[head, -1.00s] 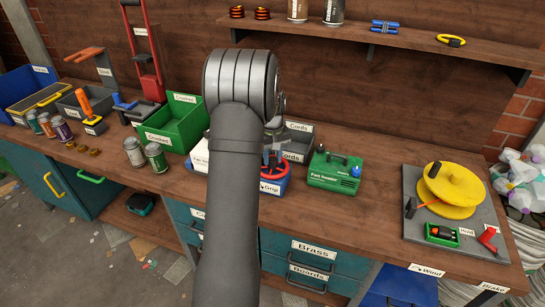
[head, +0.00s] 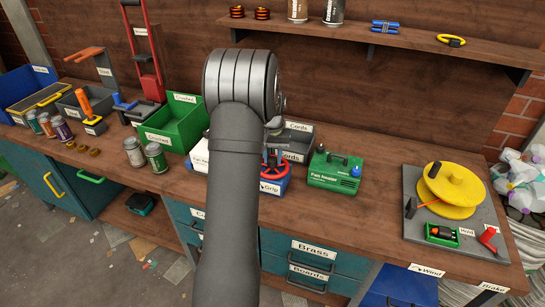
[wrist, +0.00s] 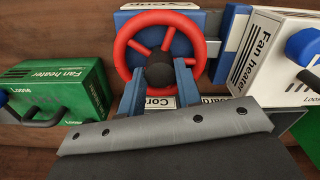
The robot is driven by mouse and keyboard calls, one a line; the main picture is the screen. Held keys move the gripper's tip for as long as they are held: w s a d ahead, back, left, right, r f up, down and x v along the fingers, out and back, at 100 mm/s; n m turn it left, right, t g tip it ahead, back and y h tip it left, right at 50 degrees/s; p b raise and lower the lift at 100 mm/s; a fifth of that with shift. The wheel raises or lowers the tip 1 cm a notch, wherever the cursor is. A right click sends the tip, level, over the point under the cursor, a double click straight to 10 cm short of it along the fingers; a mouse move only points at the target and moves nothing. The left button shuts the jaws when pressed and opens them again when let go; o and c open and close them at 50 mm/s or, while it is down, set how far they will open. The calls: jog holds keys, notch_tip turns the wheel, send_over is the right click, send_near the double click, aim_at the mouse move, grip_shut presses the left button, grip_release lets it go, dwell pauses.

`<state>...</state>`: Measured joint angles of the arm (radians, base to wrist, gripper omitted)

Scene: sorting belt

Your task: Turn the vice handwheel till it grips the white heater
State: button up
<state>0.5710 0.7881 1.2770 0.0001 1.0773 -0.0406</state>
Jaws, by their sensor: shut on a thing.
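The vice's red handwheel (wrist: 160,45) faces me in the wrist view, with a dark hub. It also shows beside my arm in the head view (head: 276,171). My gripper (wrist: 160,78) has its blue fingers either side of the hub and is shut on the wheel. A blue vice jaw (wrist: 233,40) stands right of the wheel. The white heater (wrist: 268,55), labelled "Fan heater", is beside that jaw; I cannot tell whether they touch. In the head view my arm hides most of the white heater (head: 198,160).
A green fan heater (wrist: 65,88) stands left of the wheel in the wrist view and right of the vice in the head view (head: 335,172). A grey "Cords" bin (head: 298,140) is behind the vice. A green crate (head: 170,125) lies left of my arm.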

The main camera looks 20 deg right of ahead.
jog(key=m, duration=0.6)
jog(key=shift+r+m, duration=0.1)
jog(key=shift+m, duration=0.2)
jog(key=m, duration=0.6)
jog(key=shift+m, duration=0.6)
jog(key=o, duration=1)
jog(key=shift+c, duration=0.2)
notch_tip(320, 180, up, 17)
jog(key=shift+r, duration=0.2)
